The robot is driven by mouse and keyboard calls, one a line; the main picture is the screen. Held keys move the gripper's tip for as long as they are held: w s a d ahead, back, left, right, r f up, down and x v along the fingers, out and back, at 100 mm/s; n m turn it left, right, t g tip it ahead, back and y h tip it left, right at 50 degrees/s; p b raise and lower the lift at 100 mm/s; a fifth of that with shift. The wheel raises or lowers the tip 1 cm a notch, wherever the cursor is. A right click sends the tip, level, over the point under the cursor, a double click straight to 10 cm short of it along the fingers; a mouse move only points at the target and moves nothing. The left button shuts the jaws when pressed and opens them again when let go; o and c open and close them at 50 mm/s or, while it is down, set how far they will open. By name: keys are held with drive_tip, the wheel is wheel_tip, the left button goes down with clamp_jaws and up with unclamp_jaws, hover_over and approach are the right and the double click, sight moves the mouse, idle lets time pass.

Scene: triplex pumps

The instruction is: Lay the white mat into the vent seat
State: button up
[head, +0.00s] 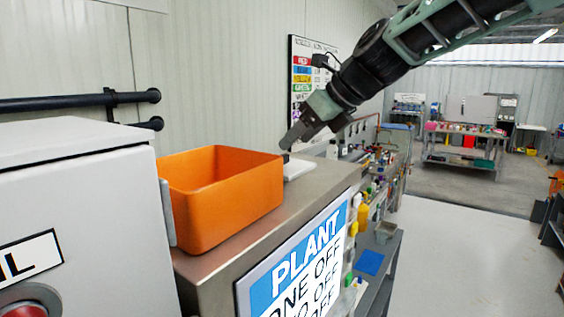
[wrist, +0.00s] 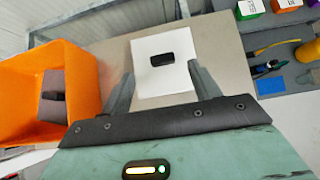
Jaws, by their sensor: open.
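The white mat (wrist: 150,87) lies flat on a metal cabinet top, with a small black block (wrist: 162,60) standing up from its middle. In the head view the white mat (head: 299,168) is partly hidden behind the orange bin and my gripper. My gripper (wrist: 160,69) is open, its two fingers apart on the left and right of the mat's near part. The black block lies between and a little beyond the fingertips, and nothing is held. In the head view my gripper (head: 289,145) points down just above the mat. I cannot make out the vent seat in either view.
An orange bin (head: 224,205) stands left of the mat; a dark grey piece with a black block (wrist: 53,105) lies inside it. A white box (head: 80,190) is further left. The metal top (wrist: 222,60) is bare right of the mat. A workbench with bottles lies beyond.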

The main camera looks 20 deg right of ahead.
drive_tip(key=shift+p+x, duration=1.05)
drive_tip(key=shift+x, duration=1.7)
drive_tip(key=shift+d, duration=0.15)
drive_tip(key=shift+c, duration=0.3)
drive_tip(key=c, duration=1)
